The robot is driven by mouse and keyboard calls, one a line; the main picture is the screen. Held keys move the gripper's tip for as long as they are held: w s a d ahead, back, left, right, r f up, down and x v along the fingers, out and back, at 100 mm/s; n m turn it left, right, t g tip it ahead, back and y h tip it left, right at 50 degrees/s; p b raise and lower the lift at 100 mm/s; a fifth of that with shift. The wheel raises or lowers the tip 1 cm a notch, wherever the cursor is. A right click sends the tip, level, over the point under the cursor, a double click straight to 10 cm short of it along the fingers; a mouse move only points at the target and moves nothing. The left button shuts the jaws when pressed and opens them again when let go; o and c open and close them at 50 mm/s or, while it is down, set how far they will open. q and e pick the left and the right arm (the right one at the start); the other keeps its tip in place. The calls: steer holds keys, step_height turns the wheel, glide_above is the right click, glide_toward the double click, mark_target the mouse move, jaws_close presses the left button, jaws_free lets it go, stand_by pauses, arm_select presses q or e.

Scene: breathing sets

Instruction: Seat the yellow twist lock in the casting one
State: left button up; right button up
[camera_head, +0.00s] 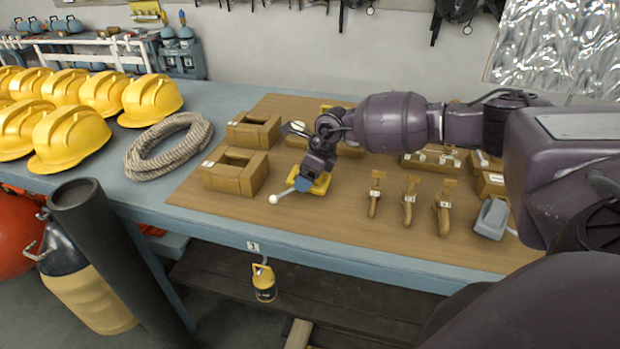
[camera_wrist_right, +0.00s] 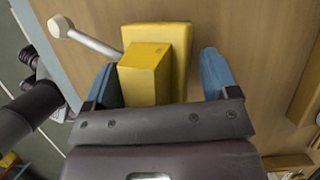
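The yellow twist lock (camera_head: 321,187) lies on the brown mat, with its white-knobbed lever (camera_head: 274,199) pointing left. In the wrist view, the twist lock (camera_wrist_right: 146,75) is between the blue fingers of my right gripper (camera_wrist_right: 160,75). The gripper is open around it: a clear gap shows before the right finger, and the left finger is close to the block. The right gripper (camera_head: 308,184) also shows in the head view, low over the mat. Two open-topped brown castings (camera_head: 236,172) (camera_head: 254,130) stand left of it; their small labels are hard to read. My left gripper is out of view.
A coiled rope (camera_head: 168,146) and yellow helmets (camera_head: 72,138) are at left. Several brushes (camera_head: 409,203) and a grey block (camera_head: 491,218) lie on the mat (camera_head: 330,232) at right. More brown castings stand behind my right arm. A yellow lock (camera_head: 263,282) hangs below the front edge.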

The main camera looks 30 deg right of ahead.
steer(key=shift+d, duration=0.1)
steer(key=c, duration=1)
